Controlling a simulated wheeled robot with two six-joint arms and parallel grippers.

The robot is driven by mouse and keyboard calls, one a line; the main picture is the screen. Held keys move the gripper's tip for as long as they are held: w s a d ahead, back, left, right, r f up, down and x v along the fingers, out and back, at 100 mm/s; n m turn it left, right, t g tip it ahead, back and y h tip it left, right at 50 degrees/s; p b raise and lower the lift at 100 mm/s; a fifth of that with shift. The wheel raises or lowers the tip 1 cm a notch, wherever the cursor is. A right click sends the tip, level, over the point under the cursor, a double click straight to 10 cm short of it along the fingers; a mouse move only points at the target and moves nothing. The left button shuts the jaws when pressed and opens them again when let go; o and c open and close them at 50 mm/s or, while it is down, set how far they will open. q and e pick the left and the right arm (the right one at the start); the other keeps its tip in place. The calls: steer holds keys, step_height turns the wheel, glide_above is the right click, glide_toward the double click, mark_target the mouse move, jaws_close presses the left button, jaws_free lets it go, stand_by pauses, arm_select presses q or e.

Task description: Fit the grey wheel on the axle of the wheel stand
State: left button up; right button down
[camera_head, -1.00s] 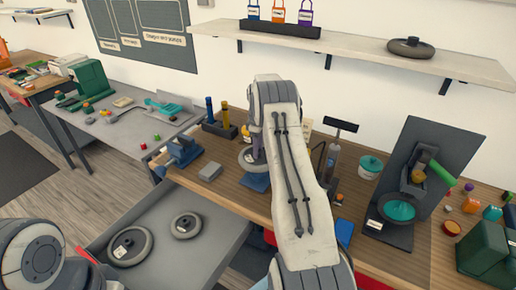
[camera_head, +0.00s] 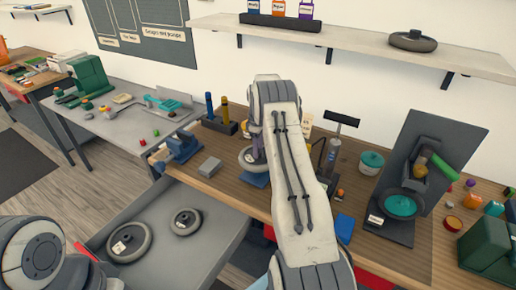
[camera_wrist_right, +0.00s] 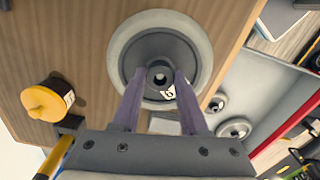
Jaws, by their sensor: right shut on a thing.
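The grey wheel (camera_wrist_right: 195,40), with a pale tyre, dark hub and white label, fills the upper middle of the right wrist view. My right gripper (camera_wrist_right: 158,82) is shut on its hub, with one purple finger on each side of the centre hole. In the head view the wheel (camera_head: 246,163) shows partly behind my right arm, just above a blue base (camera_head: 257,181), which seems to be the wheel stand. The axle is hidden, so I cannot tell whether the wheel is around it. My left gripper is not in view; only its arm shows at lower left.
An open grey drawer (camera_head: 205,262) holds two other wheels (camera_head: 130,242) (camera_head: 185,221). A blue vise (camera_head: 183,147), a grey block (camera_head: 209,167) and a holder with yellow and blue cylinders (camera_head: 222,125) stand left of the wheel. A pump (camera_head: 331,158) stands to its right.

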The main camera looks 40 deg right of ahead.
steer(key=shift+f+b, duration=0.9)
steer(key=shift+f, duration=0.65)
steer(key=shift+c, duration=1.8)
jaws_free()
steer(key=shift+r, duration=0.35)
step_height(320, 180, up, 9)
steer(key=b, duration=0.3)
steer(key=shift+f, duration=0.15)
steer(key=shift+r, duration=0.55)
